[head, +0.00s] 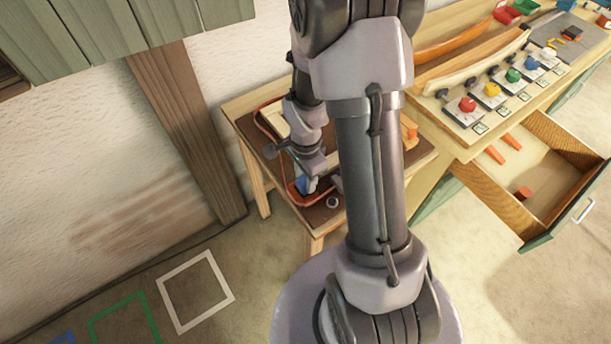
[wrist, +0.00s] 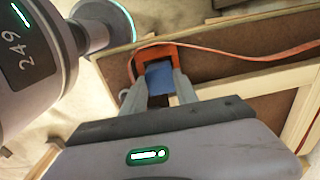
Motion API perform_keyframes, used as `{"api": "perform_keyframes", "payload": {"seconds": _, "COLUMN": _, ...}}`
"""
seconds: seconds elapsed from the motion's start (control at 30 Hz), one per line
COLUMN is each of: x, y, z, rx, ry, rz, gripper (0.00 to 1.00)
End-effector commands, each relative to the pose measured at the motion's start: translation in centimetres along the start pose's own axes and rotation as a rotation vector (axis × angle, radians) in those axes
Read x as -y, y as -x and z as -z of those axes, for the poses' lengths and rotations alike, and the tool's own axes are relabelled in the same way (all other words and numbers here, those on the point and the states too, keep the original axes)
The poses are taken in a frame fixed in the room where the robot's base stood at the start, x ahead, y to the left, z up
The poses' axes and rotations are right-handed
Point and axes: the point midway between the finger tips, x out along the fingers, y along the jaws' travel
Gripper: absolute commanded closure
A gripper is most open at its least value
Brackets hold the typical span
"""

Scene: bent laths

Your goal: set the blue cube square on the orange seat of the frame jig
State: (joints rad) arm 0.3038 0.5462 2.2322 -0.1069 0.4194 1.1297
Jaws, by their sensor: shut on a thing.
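My gripper (wrist: 159,85) is shut on the blue cube (wrist: 158,75), with one finger on each side of it. The orange seat (wrist: 158,49) shows just past the cube and around its far edge. I cannot tell whether the cube touches the seat or hangs above it. In the head view my gripper (head: 307,183) is low over the small table, and only a sliver of the blue cube (head: 302,184) shows. My arm hides most of the frame jig there.
To the right, a workbench holds a row of coloured knobs (head: 490,89) and has an open drawer (head: 540,180).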

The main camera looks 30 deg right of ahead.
Motion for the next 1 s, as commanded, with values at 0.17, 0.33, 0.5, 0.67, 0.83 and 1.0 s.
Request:
{"api": "perform_keyframes", "payload": {"seconds": 0.17, "x": 0.0, "y": 0.1, "z": 0.0, "rx": 0.0, "ry": 0.0, "rz": 0.0, "gripper": 1.0}}
{"api": "perform_keyframes", "payload": {"seconds": 0.33, "x": 0.0, "y": -0.2, "z": 0.0, "rx": 0.0, "ry": 0.001, "rz": 0.0, "gripper": 1.0}}
{"api": "perform_keyframes", "payload": {"seconds": 0.5, "x": 0.0, "y": -0.6, "z": 0.0, "rx": 0.0, "ry": 0.001, "rz": 0.0, "gripper": 1.0}}
{"api": "perform_keyframes", "payload": {"seconds": 0.67, "x": 0.0, "y": -0.9, "z": 0.0, "rx": 0.0, "ry": 0.001, "rz": 0.0, "gripper": 1.0}}
{"api": "perform_keyframes", "payload": {"seconds": 0.83, "x": 0.0, "y": -1.2, "z": 0.0, "rx": 0.0, "ry": 0.001, "rz": 0.0, "gripper": 0.63}}
{"api": "perform_keyframes", "payload": {"seconds": 1.0, "x": 0.0, "y": -1.1, "z": 0.0, "rx": 0.0, "ry": 0.001, "rz": 0.0, "gripper": 0.39}}
